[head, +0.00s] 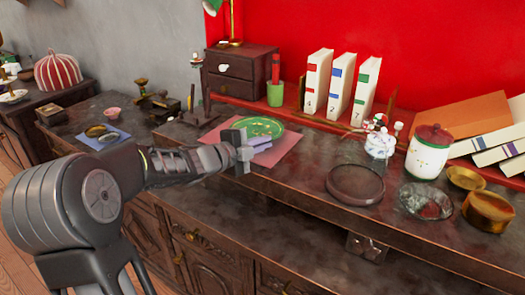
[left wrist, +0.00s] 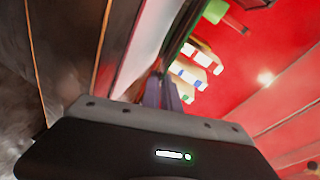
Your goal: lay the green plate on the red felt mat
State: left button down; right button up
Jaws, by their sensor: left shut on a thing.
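The green plate (head: 257,127) is over the back left part of the red felt mat (head: 284,158), which looks pinkish red. I cannot tell whether the plate touches the mat. My left gripper (head: 262,144) is at the plate's front edge, its fingers shut on the rim and low over the mat. In the left wrist view the fingers (left wrist: 162,93) point away from the camera, and their grip on the rim is not clear. The gripper hides part of the mat's left side. My right gripper is not in view.
Behind the mat stand a green cup (head: 275,94), a small drawer chest (head: 240,72) and white binders (head: 338,88). A dark round tray (head: 355,184), a lidded white jar (head: 428,153) and brass bowls (head: 489,212) are to the right. The counter's front strip is bare.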

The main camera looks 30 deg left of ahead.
pick_arm(q)
jog(key=shift+f, duration=0.75)
jog(key=c, duration=1.9)
grip_release()
jog(key=shift+r, duration=0.1)
jog(key=p+v, duration=0.1)
jog(key=v, duration=1.1)
jog(key=shift+p, duration=0.35)
